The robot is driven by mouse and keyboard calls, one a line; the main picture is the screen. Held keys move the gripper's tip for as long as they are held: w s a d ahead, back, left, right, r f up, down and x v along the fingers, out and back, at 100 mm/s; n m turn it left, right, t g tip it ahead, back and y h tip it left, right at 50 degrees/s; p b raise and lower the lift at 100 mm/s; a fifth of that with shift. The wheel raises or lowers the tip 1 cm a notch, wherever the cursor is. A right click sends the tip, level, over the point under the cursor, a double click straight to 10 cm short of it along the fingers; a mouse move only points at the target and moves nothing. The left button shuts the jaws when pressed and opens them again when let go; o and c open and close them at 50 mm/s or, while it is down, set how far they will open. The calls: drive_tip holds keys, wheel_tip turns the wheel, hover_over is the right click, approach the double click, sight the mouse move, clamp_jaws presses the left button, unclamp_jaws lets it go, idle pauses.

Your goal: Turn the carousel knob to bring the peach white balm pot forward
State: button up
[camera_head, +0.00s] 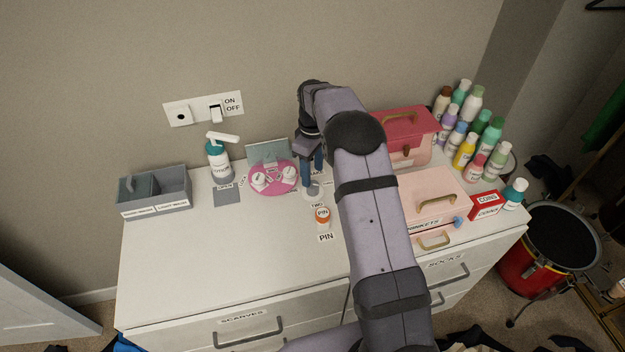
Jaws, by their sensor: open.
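A pink round carousel (272,189) sits on the dresser top near the wall. Two white pots with pinkish tops show on it, a left pot (259,180) and a right pot (289,174); I cannot tell which is the peach white one. No carousel knob can be made out clearly. My gripper (313,178) points down just right of the carousel, open, with its blue fingers above a small pale round piece (312,193). The gripper and arm hide part of the dresser top behind them.
A pump bottle (218,160) and grey bin (157,196) stand left. An orange-white PIN container (322,216) stands in front of my gripper. Pink boxes (432,190) and several bottles crowd the right. The front-left dresser top (200,265) is clear.

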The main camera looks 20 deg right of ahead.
sight(313, 183)
drive_tip(key=shift+f+p, duration=0.7)
drive_tip(key=shift+f, duration=1.8)
drive_tip(key=c, duration=1.1)
drive_tip(key=shift+o, duration=0.2)
drive_tip(key=shift+m, duration=0.4)
drive_tip(key=m+b, duration=0.2)
drive_tip(key=m, duration=0.2)
drive_tip(key=shift+m, duration=0.4)
drive_tip(key=m+b, duration=0.1)
drive_tip(key=m, duration=0.5)
drive_tip(key=shift+r, duration=0.1)
